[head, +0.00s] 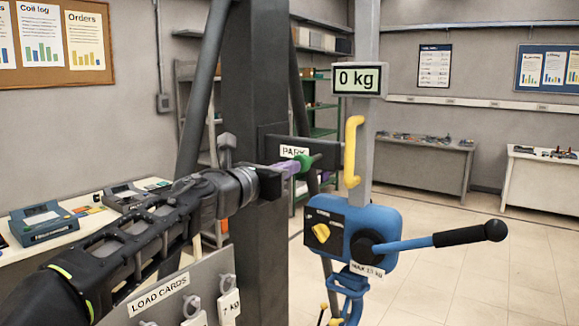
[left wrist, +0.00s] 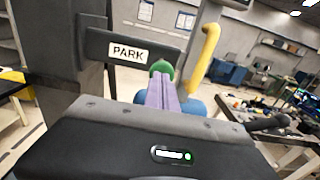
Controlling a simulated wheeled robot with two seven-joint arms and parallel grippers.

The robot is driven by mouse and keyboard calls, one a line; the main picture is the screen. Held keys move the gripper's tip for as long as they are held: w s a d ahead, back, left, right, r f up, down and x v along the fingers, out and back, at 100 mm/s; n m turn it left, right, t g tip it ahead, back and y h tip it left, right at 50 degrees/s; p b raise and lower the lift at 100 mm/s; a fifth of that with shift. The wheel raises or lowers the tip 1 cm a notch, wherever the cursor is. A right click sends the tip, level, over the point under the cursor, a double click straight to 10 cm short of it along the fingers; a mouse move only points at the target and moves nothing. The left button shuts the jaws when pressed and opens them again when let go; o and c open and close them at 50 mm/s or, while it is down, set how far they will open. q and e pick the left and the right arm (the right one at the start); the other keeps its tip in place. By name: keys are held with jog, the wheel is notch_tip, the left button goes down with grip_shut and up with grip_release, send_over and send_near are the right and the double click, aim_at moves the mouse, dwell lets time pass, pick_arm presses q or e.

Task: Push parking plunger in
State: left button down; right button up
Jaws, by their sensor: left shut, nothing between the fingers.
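The parking plunger shows as a green knob (head: 308,161) beside a dark bracket with the "PARK" label (head: 293,151) on the grey column. In the left wrist view the green plunger knob (left wrist: 162,67) is straight ahead, below and right of the PARK plate (left wrist: 128,52). My left gripper (head: 290,168) is shut and empty, its purple fingers pointing at the knob. The fingertips (left wrist: 161,85) overlap the knob's lower part; I cannot tell whether they touch it. The knob's stem is hidden. My right gripper is in neither view.
A blue hoist body (head: 372,232) with a black-tipped lever (head: 455,238) stands right of the column. A yellow handle (head: 353,152) and the "0 kg" display (head: 358,79) are above it. The "LOAD CARDS" board (head: 170,290) is below my left arm. Open floor lies at the right.

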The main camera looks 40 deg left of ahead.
aim_at(303, 163)
pick_arm(q)
jog(key=shift+w, duration=0.2)
jog(key=w, duration=0.5)
jog(key=shift+s+r, duration=0.15)
jog(key=shift+s, duration=0.05)
dwell(0.3)
